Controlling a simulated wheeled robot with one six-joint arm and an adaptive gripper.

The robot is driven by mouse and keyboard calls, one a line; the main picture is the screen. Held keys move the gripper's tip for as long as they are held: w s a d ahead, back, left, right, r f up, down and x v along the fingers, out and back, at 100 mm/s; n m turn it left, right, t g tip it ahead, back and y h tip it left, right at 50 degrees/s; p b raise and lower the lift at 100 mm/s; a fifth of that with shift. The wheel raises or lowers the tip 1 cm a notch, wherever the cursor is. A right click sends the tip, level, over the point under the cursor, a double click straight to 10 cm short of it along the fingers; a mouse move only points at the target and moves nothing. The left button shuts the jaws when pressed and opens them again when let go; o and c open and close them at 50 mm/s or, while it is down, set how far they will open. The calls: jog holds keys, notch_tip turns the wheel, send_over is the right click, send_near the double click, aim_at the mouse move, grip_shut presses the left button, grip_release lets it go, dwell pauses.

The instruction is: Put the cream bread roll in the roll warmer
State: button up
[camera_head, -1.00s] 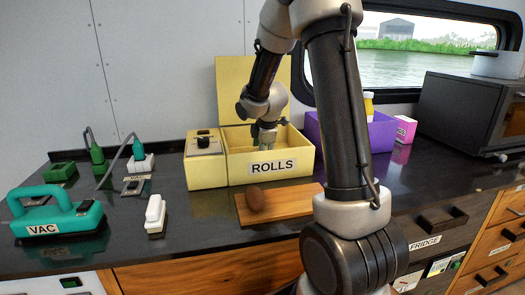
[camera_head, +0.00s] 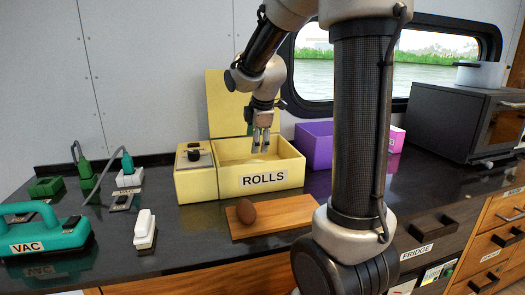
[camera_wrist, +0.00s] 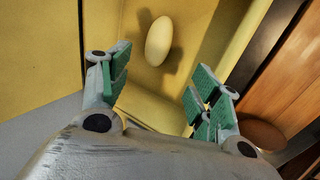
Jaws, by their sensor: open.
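The cream bread roll (camera_wrist: 159,41) lies on the floor of the yellow roll warmer (camera_head: 225,181), as the wrist view shows. The warmer is labelled ROLLS and its lid (camera_head: 230,104) stands open at the back. In the head view the front wall hides the roll. My gripper (camera_head: 260,150) is above the warmer's opening, pointing down. Its green-padded fingers are spread wide in the wrist view (camera_wrist: 155,95), with nothing between the pads. The roll is apart from them, beyond the fingertips.
A wooden board (camera_head: 275,216) with a brown roll (camera_head: 246,211) lies in front of the warmer. A purple bin (camera_head: 316,150) stands to its right. A teal VAC tool (camera_head: 45,232) and a white object (camera_head: 145,228) are at left.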

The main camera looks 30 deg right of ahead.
jog(key=s+a+r+m, duration=0.1)
jog(key=s+a+m, duration=0.1)
jog(key=s+m, duration=0.5)
jog(key=s+a+r+m+y, duration=0.1)
jog(key=s+a+m, duration=0.2)
jog(key=s, duration=1.7)
jog(key=m, duration=0.4)
jog(key=shift+a+r+g, duration=0.35)
jog(key=shift+r+g, duration=0.05)
